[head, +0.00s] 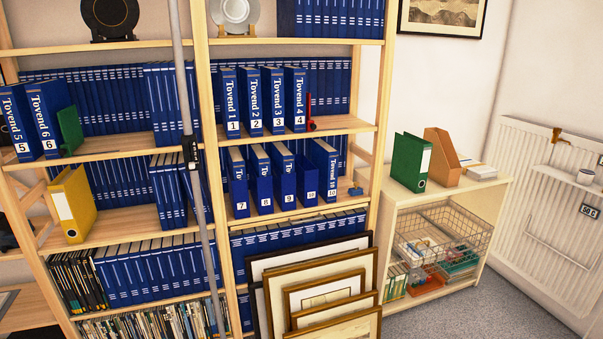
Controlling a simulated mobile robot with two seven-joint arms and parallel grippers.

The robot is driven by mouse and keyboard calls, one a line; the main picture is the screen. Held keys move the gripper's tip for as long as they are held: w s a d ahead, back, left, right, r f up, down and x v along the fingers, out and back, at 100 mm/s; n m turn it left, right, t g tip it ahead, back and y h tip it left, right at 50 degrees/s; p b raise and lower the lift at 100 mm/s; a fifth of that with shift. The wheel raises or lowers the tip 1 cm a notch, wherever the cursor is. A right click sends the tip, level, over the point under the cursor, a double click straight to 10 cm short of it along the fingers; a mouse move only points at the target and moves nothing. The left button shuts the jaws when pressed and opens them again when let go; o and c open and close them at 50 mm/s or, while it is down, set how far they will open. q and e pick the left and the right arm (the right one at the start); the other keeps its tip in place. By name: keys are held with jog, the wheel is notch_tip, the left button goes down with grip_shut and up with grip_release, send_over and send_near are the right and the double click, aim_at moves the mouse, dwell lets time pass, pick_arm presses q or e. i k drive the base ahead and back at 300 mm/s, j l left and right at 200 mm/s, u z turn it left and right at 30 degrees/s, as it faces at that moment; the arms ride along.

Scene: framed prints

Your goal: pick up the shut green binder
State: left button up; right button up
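A green binder (410,162) with a white spine label stands upright on top of the low wooden cabinet (394,221), right of the tall shelves. It looks shut. Another green item (70,130), partly hidden, stands on the left shelf beside the blue volume marked 6; I cannot tell whether it is a binder. Neither of my grippers is in view.
A brown magazine holder (441,157) stands just right of the green binder, with papers (478,171) beyond it. Framed prints (325,292) lean against the shelves. A grey pole (205,235) stands before the shelves. Carpet (480,305) is clear at lower right.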

aim_at(412, 153)
jog(key=i+l+z, duration=0.15)
jog(key=i+z, duration=0.2)
jog(key=i, duration=0.35)
jog(key=i+z, duration=0.4)
jog(key=i, duration=0.3)
jog(key=i+l+u, duration=0.6)
jog(key=i+l, duration=0.25)
jog(key=i+l+u, duration=0.35)
jog(key=l, duration=0.25)
